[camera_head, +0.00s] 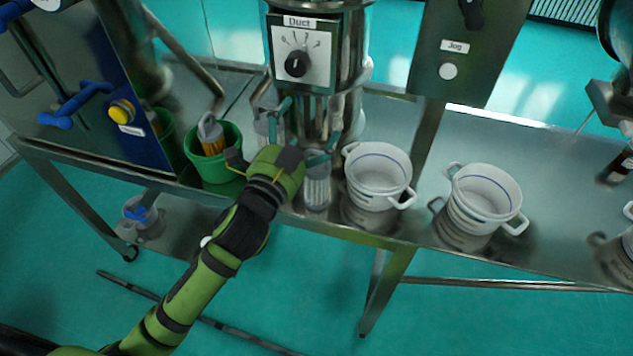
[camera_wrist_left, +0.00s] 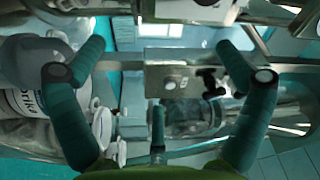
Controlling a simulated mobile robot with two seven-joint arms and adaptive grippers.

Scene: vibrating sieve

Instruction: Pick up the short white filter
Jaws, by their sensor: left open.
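A short, pale ribbed cylinder (camera_head: 317,187), which looks like the short white filter, stands on the steel table just right of my left gripper. My left gripper (camera_head: 308,122) is open at the foot of the steel column, its teal fingers spread. One finger is above the cylinder; I cannot tell whether they touch. In the left wrist view the open fingers (camera_wrist_left: 160,62) have nothing clearly between them. Another pale cylinder (camera_head: 268,124) stands behind the gripper, partly hidden. My right gripper is not in view.
A green bucket (camera_head: 222,175) holding a grey-and-orange item stands left of the gripper. Two white two-handled pots (camera_head: 378,190) (camera_head: 484,213) stand to the right. The steel column with the "Duct" dial (camera_head: 296,63) rises behind. The table's front edge is close.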

